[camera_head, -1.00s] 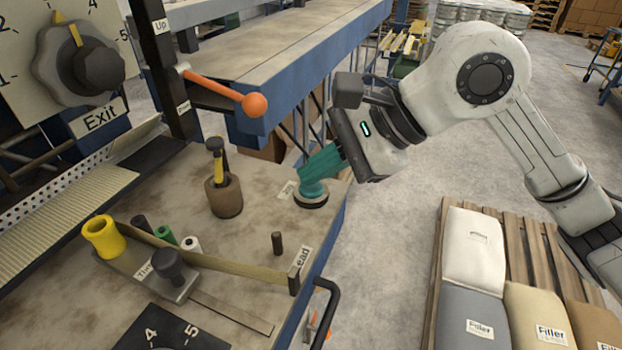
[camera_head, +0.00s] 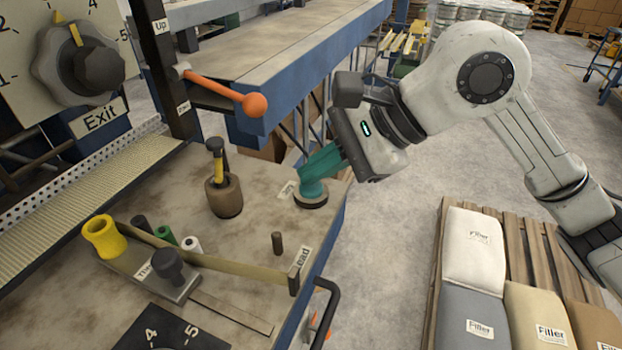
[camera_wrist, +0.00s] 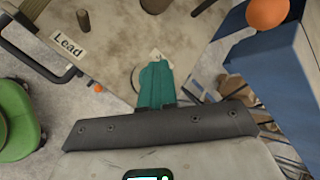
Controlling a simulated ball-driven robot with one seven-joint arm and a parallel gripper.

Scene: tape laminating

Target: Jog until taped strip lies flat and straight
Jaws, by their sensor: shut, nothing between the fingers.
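My gripper (camera_head: 315,185) has its teal fingers closed, with the tips down on a round dark-rimmed button (camera_head: 311,204) at the bench's right edge. The wrist view also shows the teal fingers (camera_wrist: 155,85), which hide most of the button. A label beside the button is partly covered and unreadable. A pale ribbed strip (camera_head: 60,222) runs along the left side of the bench beside a perforated rail. Its visible part looks flat with straight edges, and its near end leaves the frame. An olive tape (camera_head: 215,262) stretches from near a yellow spool (camera_head: 103,238) to the "Lead" post (camera_head: 296,275).
An orange-knobbed lever (camera_head: 254,104) juts out above the bench behind my gripper. A holder with a yellow-handled tool (camera_head: 225,196), a short peg (camera_head: 278,243) and a numbered dial plate (camera_head: 170,335) are on the bench. Filler bags (camera_head: 475,250) lie on a pallet at right.

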